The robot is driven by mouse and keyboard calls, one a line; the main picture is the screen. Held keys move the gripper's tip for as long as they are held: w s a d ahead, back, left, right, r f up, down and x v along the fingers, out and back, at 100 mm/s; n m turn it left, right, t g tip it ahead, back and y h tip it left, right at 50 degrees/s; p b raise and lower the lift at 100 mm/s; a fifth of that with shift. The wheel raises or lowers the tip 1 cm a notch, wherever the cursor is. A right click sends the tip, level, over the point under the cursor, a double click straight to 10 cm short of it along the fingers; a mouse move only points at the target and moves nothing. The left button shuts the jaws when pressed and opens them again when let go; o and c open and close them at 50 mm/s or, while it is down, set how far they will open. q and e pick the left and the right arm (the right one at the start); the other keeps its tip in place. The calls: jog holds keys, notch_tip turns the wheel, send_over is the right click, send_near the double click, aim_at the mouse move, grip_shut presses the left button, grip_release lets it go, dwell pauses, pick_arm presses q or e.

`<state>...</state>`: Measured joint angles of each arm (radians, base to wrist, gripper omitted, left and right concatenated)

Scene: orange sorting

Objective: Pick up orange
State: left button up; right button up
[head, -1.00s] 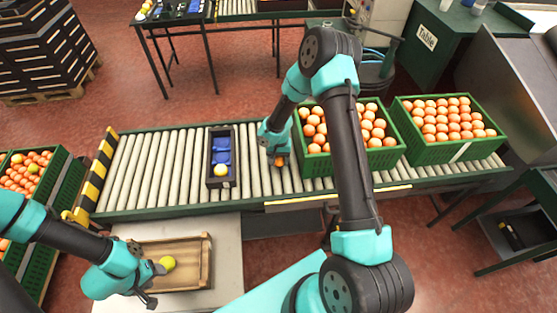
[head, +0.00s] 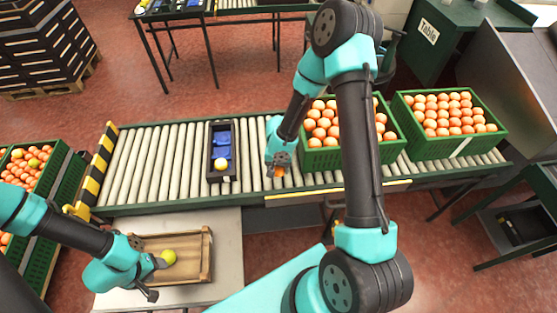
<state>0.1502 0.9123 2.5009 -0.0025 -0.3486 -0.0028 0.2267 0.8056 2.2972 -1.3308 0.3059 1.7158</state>
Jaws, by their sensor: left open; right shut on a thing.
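My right gripper (head: 278,168) is shut on an orange (head: 279,172), only partly visible below its fingers, over the rollers just left of the nearer green crate (head: 318,158). That crate holds many oranges (head: 322,122). My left gripper (head: 156,277) is open at the left side of a wooden tray (head: 209,257). A yellow-green fruit (head: 168,257) lies in the tray beside its fingers. A black box (head: 211,135) with blue compartments stands on the rollers and has a yellow-orange fruit (head: 221,164) at its near end.
The roller conveyor (head: 155,165) runs across the middle, with free room left of the black box. A second green crate of oranges (head: 433,155) stands at the right end. Another green crate (head: 58,170) is at far left. A striped post (head: 101,165) bounds the conveyor's left end.

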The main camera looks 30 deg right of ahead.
jog(key=shift+s+a+r, duration=0.1)
jog(key=shift+s+a, duration=0.45)
jog(key=shift+s, duration=0.3)
jog(key=shift+s+a+r, duration=0.1)
jog(key=shift+s+a, duration=0.4)
jog(key=shift+s, duration=0.4)
jog(key=shift+s+a+r, duration=0.1)
jog(key=shift+s+a, duration=0.45)
jog(key=shift+s, duration=0.3)
jog(key=shift+w, duration=0.15)
